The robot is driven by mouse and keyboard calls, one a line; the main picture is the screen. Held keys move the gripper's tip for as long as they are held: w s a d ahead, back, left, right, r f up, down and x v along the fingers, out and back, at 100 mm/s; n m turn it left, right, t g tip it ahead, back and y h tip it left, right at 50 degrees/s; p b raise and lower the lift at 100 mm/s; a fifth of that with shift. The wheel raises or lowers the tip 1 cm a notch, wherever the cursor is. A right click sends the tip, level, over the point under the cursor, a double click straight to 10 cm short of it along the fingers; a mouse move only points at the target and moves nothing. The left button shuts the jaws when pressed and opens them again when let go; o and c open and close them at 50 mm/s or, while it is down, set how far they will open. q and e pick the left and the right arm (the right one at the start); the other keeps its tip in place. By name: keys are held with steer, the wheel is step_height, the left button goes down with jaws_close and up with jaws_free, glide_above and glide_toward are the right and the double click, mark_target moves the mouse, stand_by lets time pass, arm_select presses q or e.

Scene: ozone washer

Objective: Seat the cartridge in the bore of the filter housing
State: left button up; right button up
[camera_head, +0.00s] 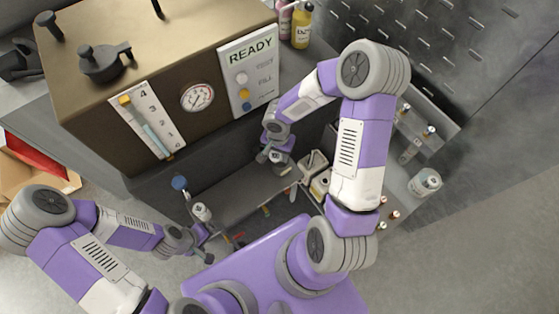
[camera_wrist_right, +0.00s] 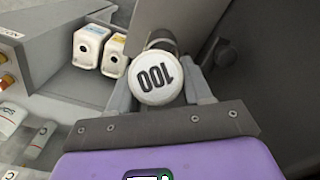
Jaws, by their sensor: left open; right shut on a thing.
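My right gripper (camera_head: 272,157) reaches down in front of the brown machine in the head view. In the right wrist view, the right gripper's fingers stand on both sides of a white round cartridge (camera_wrist_right: 156,78) and are shut on it.
The machine (camera_head: 180,45) with a READY panel (camera_head: 250,72) stands behind the bench. Two white containers (camera_head: 314,162) (camera_head: 320,185) stand right of my right gripper. A yellow bottle (camera_head: 301,27) stands at the back. A jar (camera_head: 425,182) is at the right. The grey bench strip (camera_head: 235,192) is partly clear.

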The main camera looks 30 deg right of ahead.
step_height(320, 180, down, 2)
steer(key=shift+f, duration=0.25)
step_height(320, 180, down, 5)
steer(key=shift+w+r+b, duration=0.1)
steer(key=shift+r+b, duration=0.05)
steer(key=shift+b, duration=0.75)
steer(key=shift+r, duration=0.1)
steer(key=o, duration=1.2)
